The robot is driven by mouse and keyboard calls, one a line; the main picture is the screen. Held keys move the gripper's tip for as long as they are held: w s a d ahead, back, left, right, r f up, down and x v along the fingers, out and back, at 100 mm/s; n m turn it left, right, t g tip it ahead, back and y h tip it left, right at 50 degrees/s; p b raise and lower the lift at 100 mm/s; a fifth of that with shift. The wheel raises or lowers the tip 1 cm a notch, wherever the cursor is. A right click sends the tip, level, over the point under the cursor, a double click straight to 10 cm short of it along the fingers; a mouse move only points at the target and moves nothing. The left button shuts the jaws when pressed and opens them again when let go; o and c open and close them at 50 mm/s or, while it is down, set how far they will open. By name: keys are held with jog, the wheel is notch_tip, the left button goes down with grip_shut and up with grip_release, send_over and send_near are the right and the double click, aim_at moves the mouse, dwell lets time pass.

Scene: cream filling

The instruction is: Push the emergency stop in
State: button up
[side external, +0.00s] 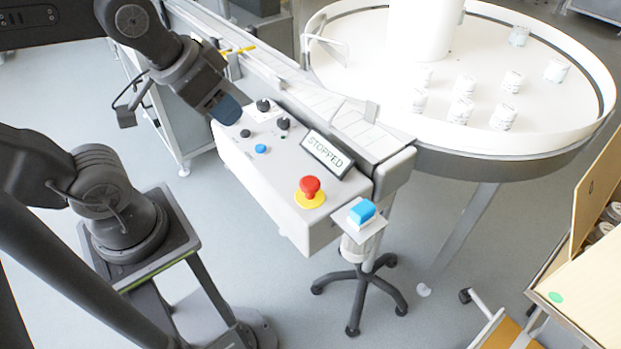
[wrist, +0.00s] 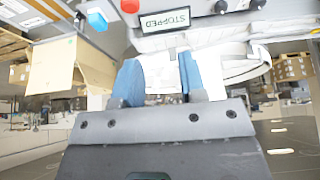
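The emergency stop is a red mushroom button (side external: 310,187) on a yellow ring, at the near right end of the light grey control box (side external: 258,180) in the side view. In the wrist view the red button (wrist: 130,5) is at the top edge, partly cut off. I cannot tell from its height whether it is pressed. My gripper (side external: 230,110) is above the far left end of the box, well left of the button. Its blue fingers show apart with nothing between them in the wrist view (wrist: 161,75).
A sign reading STOPPED (side external: 327,155) stands behind the button. Black knobs (side external: 283,124) and a blue button (side external: 261,149) are on the box. A blue block on a small stand (side external: 362,211) is to the right. A conveyor (side external: 315,98) and round table (side external: 540,143) with white jars lie behind.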

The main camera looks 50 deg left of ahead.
jog(key=shift+w+d+r+n, duration=0.1)
jog(key=shift+w+n, duration=0.2)
jog(key=shift+n, duration=0.2)
jog(key=shift+c, duration=1.4)
jog(key=w+n+g, duration=0.1)
jog(key=n, duration=0.1)
jog(key=w+d+n+g, duration=0.1)
jog(key=w+n, duration=0.1)
jog(key=n, duration=0.1)
jog(key=w+d+n+g, duration=0.1)
jog(key=w+n, duration=0.1)
jog(key=shift+w+d+r+n, duration=0.1)
jog(key=shift+w+d+n, duration=0.1)
jog(key=shift+n, duration=0.2)
grip_shut()
jog(key=w+d+f+n+g, duration=0.2)
jog(key=w+n, duration=0.4)
jog(key=n, duration=0.3)
jog(key=shift+d+f+g, duration=0.4)
jog(key=shift+d, duration=0.45)
